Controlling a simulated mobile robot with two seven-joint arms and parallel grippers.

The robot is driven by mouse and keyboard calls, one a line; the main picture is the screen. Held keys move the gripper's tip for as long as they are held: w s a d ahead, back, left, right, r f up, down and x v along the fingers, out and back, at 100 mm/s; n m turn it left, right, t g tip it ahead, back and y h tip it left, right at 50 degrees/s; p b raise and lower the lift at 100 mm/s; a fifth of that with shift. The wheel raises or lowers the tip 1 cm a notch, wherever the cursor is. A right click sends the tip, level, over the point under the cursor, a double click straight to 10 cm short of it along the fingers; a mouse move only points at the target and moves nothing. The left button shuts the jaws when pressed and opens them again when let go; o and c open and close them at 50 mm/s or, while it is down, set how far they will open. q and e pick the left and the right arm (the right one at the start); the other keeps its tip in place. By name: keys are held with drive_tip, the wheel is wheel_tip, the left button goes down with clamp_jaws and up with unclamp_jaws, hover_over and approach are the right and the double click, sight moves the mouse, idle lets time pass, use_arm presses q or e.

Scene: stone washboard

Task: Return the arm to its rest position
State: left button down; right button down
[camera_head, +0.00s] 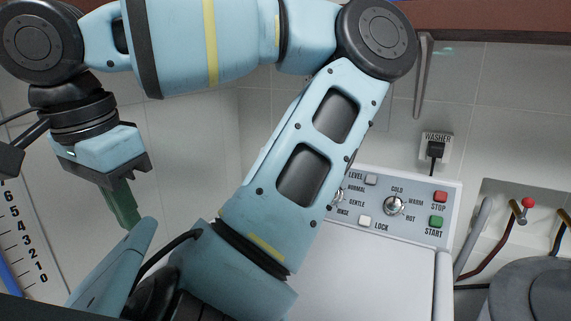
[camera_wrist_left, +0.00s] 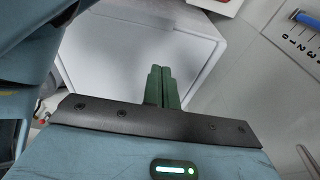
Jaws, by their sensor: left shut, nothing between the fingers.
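My left arm is light blue and folds across the left and middle of the head view. My left gripper (camera_head: 130,217) hangs at the left of that view, with green fingers pointing down. The fingers are together and hold nothing. The left wrist view also shows the left gripper (camera_wrist_left: 161,75) with its green fingers side by side, in front of the white washer top (camera_wrist_left: 110,60). My right gripper is not in view.
The washer's control panel (camera_head: 402,205) with knobs and buttons stands behind my arm, partly hidden by it. A wall outlet with a plug (camera_head: 436,150) is above it. Pipes with a red-tipped valve (camera_head: 527,204) and a grey round lid (camera_head: 535,290) are at the right. A numbered scale (camera_head: 25,240) is at the left.

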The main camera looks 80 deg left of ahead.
use_arm(q)
drive_tip(key=shift+s+d+r, duration=0.35)
drive_tip(key=shift+d+r, duration=0.1)
drive_tip(key=shift+r, duration=0.15)
drive_tip(key=shift+s+d+r, duration=0.3)
drive_tip(key=shift+d+r, duration=0.15)
drive_tip(key=shift+r, duration=0.1)
